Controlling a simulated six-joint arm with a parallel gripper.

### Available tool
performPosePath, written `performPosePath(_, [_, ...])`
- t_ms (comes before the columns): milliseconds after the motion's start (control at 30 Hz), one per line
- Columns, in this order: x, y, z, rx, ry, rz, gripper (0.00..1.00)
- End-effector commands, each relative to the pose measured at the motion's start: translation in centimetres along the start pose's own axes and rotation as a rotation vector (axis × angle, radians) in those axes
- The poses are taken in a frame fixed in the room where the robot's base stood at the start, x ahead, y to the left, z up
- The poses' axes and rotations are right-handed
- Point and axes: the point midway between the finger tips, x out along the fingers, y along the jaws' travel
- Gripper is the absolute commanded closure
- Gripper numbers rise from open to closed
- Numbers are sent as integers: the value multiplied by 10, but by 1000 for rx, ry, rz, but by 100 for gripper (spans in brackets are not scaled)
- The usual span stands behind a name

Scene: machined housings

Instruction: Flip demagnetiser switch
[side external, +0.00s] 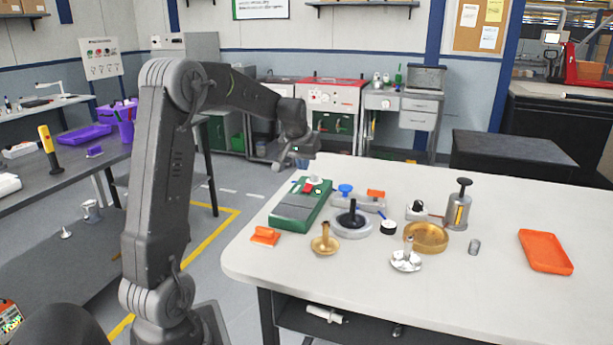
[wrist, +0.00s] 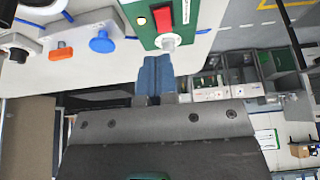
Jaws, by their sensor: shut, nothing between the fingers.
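The demagnetiser appears to be the green box (side external: 298,208) with a grey top plate, at the left back of the white table. A red rocker switch (side external: 309,188) sits at its far end, beside a pale round knob (side external: 316,180). In the wrist view the red switch (wrist: 162,18) and the white knob (wrist: 170,42) show on the green end at the top. My gripper (side external: 281,165) is above and beyond that end, apart from the box. Its blue fingertips (wrist: 154,62) are together and empty, just short of the knob in the wrist view.
A grey fixture with a blue knob (side external: 345,189), a round base with a black post (side external: 352,222), a brass dish (side external: 426,238) and an orange block (side external: 265,236) stand near the box. An orange tray (side external: 546,252) lies far right. The table's front is mostly clear.

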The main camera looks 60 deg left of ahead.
Motion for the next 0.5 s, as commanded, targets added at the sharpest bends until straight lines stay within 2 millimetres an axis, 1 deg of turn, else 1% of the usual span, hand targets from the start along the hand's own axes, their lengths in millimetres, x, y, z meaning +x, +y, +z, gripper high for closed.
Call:
performPosePath(33, [-12,0,0,0,5,1,100])
performPosePath(100, [-25,0,1,0,4,1,100])
performPosePath(200, [-39,0,2,0,4,1,100])
performPosePath(333, [-50,0,3,0,3,1,100])
performPosePath(500, [-54,0,3,0,1,0,100])
